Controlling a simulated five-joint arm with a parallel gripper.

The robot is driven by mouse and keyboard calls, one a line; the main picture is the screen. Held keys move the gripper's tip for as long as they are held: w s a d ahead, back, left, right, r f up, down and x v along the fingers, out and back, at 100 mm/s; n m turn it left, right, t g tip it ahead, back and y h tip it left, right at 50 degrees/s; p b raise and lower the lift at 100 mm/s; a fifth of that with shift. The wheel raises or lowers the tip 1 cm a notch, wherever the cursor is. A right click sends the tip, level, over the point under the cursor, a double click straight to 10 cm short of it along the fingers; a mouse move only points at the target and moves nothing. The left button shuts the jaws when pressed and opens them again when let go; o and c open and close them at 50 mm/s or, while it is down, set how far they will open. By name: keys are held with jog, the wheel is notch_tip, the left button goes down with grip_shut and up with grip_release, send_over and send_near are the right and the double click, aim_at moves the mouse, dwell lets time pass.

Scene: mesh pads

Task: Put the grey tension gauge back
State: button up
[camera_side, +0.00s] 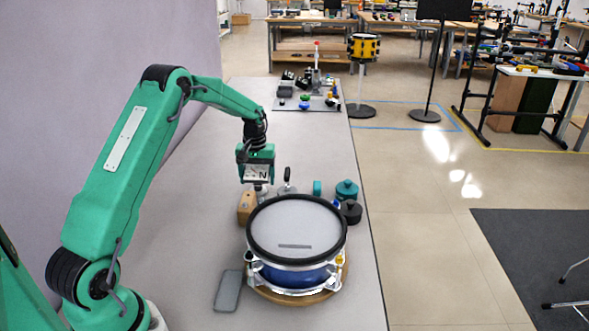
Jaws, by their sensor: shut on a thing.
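My gripper (259,187) points down behind the drum's back left edge and is shut on a small grey thing (264,193), which I take to be the grey tension gauge. Only a little of it shows under the jaws, so its shape and tilt are hard to tell. A wooden block (247,208) stands just below and left of the jaws. I cannot tell whether the held thing touches it. A grey piece with a dark upright handle (287,185) stands right of the jaws.
A blue drum with a mesh head (296,231) fills the front on a round wooden base. A grey flat pad (228,291) lies to its left. Teal and black round pads (347,191) stand behind right, near the table edge. The table's left side is clear.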

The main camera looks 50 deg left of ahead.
aim_at(257, 171)
jog(key=o, duration=1.4)
jog(key=shift+c, duration=0.2)
jog(key=shift+r, duration=0.1)
notch_tip(257, 171, up, 12)
